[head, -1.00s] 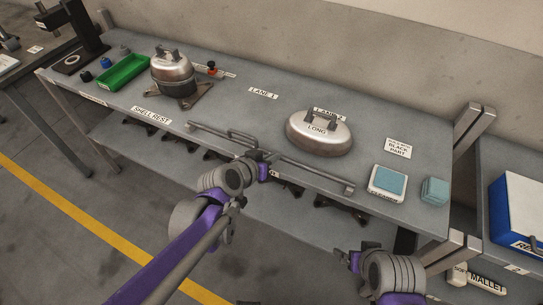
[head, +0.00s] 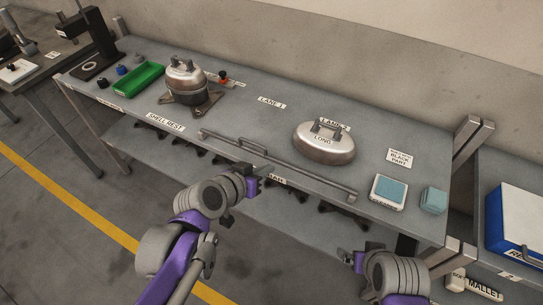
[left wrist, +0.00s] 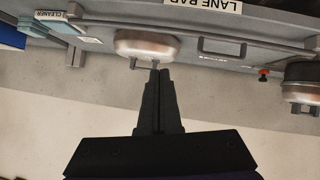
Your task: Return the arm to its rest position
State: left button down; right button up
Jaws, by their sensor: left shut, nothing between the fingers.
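My left gripper (head: 250,184) is shut and empty in front of the bench's front edge, below the long bar. In the left wrist view its closed fingers (left wrist: 158,98) point toward the bench, with nothing between them. My right gripper (head: 357,260) is at the lower right in front of the bench. Its fingers are too small and dark to tell whether they are open.
The grey bench (head: 235,110) bears a compressor (head: 186,85), a green tray (head: 138,78), a long steel shell (head: 325,145), a cleaner pad (head: 390,189) and a teal block (head: 433,200). A handled bar (head: 280,165) lies along its front edge. Floor in front is clear.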

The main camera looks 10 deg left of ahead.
pick_arm(q)
jog(key=s+a+f+n+g+y, duration=0.1)
jog(key=s+a+f+g+y, duration=0.1)
jog(key=s+a+f, duration=0.2)
jog(key=s+a+f+n+g+y+p, duration=0.1)
jog(key=s+a+f+g+y, duration=0.1)
jog(key=s+a, duration=0.4)
jog(key=s+f+y, duration=0.1)
jog(key=s, duration=0.3)
jog(key=shift+a+f+n+g, duration=0.2)
jog(key=shift+f+n+g, duration=0.1)
jog(key=shift+f+g, duration=0.1)
